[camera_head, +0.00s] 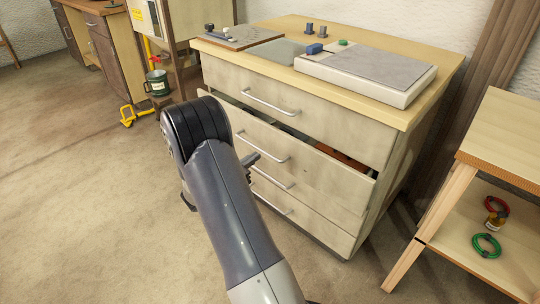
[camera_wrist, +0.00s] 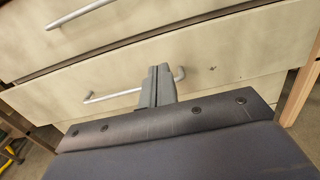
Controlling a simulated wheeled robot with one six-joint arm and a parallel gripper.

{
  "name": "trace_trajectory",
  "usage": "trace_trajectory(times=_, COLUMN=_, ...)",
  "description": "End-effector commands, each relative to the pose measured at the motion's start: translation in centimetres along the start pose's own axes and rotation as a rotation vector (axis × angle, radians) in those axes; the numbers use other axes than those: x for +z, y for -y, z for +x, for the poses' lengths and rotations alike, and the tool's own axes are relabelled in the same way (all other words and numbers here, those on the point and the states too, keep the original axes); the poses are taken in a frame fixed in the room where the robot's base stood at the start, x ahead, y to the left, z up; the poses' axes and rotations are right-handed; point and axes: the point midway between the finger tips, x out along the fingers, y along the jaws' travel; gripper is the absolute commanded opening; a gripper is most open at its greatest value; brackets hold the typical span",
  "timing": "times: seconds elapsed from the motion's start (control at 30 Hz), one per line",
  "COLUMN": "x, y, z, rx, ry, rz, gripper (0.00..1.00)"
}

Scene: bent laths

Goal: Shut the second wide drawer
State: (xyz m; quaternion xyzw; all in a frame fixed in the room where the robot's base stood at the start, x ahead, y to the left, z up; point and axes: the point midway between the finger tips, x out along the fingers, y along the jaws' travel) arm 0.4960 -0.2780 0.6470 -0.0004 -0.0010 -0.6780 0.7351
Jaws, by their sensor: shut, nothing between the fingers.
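In the head view, the second wide drawer (camera_head: 315,170) of the pale wooden chest stands partly open, its front jutting out past the drawer above. A dark gap along its top edge shows something reddish-brown inside. Its bar handle (camera_head: 262,147) is on the front. My gripper (camera_head: 252,157) is shut and empty, close in front of the drawer fronts near this handle. In the wrist view my closed fingers (camera_wrist: 159,78) overlap a bar handle (camera_wrist: 115,95) on a drawer front; I cannot tell whether they touch it, or which drawer this is.
The top drawer (camera_head: 300,105) and the lower drawers look shut. A grey-topped box (camera_head: 365,75) and small items lie on the chest top. A wooden shelf table (camera_head: 510,135) stands close at the right.

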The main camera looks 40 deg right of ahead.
Motion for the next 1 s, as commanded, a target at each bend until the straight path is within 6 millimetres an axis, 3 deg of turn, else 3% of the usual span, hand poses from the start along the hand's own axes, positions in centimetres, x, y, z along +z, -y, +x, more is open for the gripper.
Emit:
trace_trajectory(times=0.5, x=-0.2, y=0.2, z=10.4, rx=-0.005, ry=-0.001, rz=0.001, gripper=0.00)
trace_trajectory(times=0.7, x=-0.1, y=0.1, z=12.2, rx=-0.003, ry=-0.002, rz=-0.001, gripper=0.00)
trace_trajectory(times=1.0, x=0.0, y=0.1, z=12.6, rx=-0.002, ry=-0.002, rz=-0.001, gripper=0.00)
